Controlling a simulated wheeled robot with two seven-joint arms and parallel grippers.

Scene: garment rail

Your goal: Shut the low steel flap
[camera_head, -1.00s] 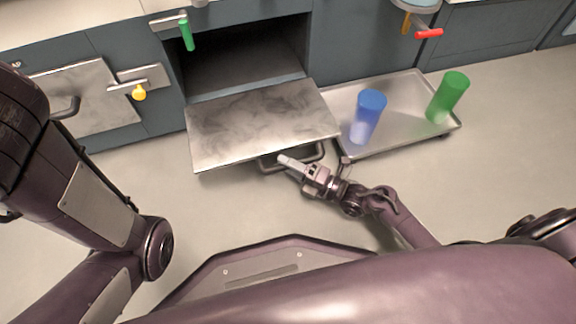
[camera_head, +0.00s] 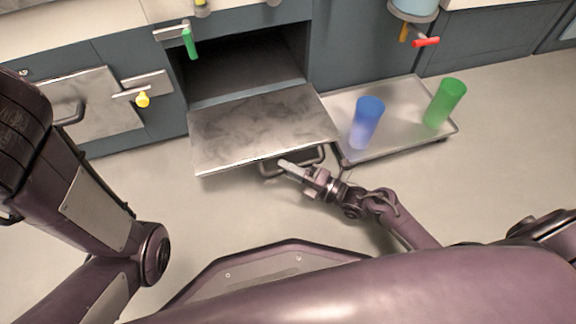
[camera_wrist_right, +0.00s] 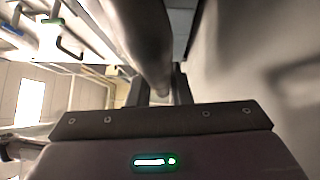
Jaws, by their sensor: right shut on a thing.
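The low steel flap (camera_head: 255,125) is a flat grey panel, hinged at the bottom of a dark open compartment (camera_head: 245,70). It stands open, reaching out towards me, roughly level. Its dark bar handle (camera_head: 318,155) shows at the front edge. My right gripper (camera_head: 288,165) is at this handle, in front of the flap's front edge, and shut on it. In the right wrist view, a thick rounded bar (camera_wrist_right: 148,45) runs between the jaws of my right gripper (camera_wrist_right: 165,88). My left arm shows at the left, but its gripper is out of view.
A steel tray trolley (camera_head: 400,125) stands right of the flap, close to it, bearing a blue cup (camera_head: 367,122) and a green cup (camera_head: 445,103). A closed steel door (camera_head: 95,105) with a yellow-knobbed latch (camera_head: 142,99) is at left. Floor in front is clear.

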